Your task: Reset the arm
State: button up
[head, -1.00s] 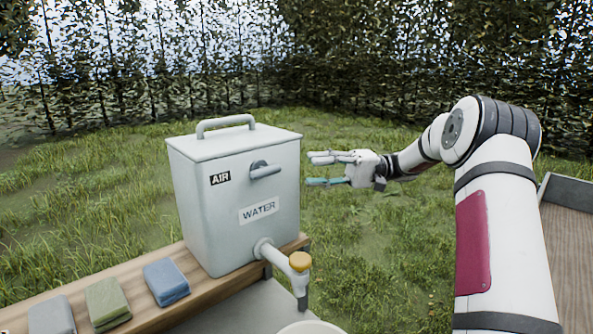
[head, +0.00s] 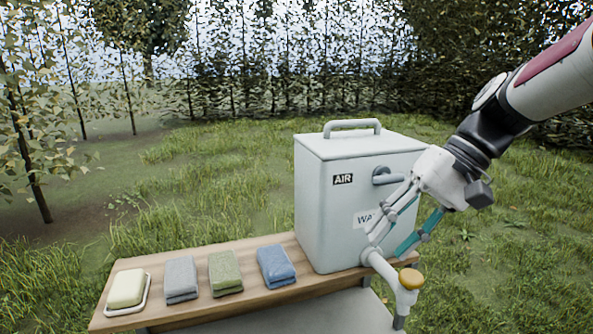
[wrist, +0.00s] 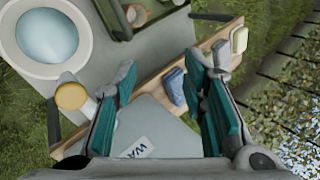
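My gripper (head: 390,243) hangs at the upper right of the head view and points down and left, in front of the right side of the white water tank (head: 320,200). Its fingers partly cover the WATER label. In the wrist view my gripper (wrist: 165,110) has its two teal-padded fingers spread wide with nothing between them. The tank's spout with an orange knob (head: 411,279) is just below the fingertips in the head view; I cannot tell whether they touch. The knob also shows in the wrist view (wrist: 71,96), left of the fingers.
A wooden bench (head: 125,264) carries a soap dish with soap (head: 127,289), a grey cloth (head: 181,279), a green cloth (head: 225,272) and a blue cloth (head: 275,266). The wrist view shows a round basin (wrist: 15,65) and a green container (wrist: 150,28). Grass lies behind.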

jog(key=s+d+f+t+h, duration=0.1)
jog(key=s+d+t+h, duration=0.1)
jog(key=s, duration=0.5)
jog(key=s+d+f+t+h, duration=0.1)
jog(key=s+d+t+h, duration=0.1)
jog(key=s+t+h, duration=0.2)
jog(key=s+h, duration=0.1)
jog(key=s, duration=0.2)
jog(key=shift+s, duration=0.1)
dwell(0.3)
